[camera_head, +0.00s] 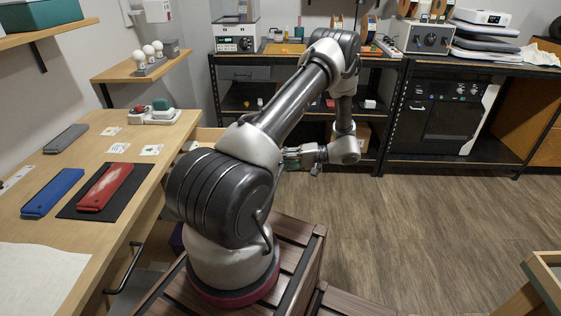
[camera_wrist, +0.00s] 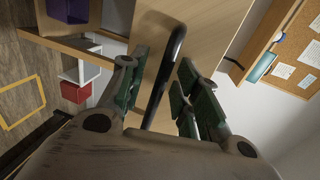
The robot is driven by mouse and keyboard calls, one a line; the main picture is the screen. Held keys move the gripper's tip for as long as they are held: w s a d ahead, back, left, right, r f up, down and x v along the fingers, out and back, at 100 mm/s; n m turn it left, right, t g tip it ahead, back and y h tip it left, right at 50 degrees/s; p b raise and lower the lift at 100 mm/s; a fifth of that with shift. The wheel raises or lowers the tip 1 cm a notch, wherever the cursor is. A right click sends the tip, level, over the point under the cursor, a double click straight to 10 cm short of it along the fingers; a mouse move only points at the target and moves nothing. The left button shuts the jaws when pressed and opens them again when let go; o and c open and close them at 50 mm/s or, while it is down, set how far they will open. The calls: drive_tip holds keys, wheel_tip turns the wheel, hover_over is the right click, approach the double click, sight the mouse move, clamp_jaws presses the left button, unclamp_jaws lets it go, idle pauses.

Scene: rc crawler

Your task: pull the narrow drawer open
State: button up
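The drawer front (camera_wrist: 207,32) is a light wood panel in the wrist view. A long black bar handle (camera_wrist: 174,50) on it runs down between the two fingers of my gripper (camera_wrist: 162,78). The fingers have green pads and stand apart on either side of the bar, with gaps showing; I see no firm grip. The lower end of the handle is hidden behind my gripper body. In the head view my gripper (camera_head: 291,158) points left toward the far end of the wooden desk, and the arm hides the handle there.
A red block (camera_wrist: 75,92) and purple bin (camera_wrist: 68,10) are left in the wrist view.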

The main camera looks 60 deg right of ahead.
drive_tip(key=v, duration=1.2)
idle(0.4)
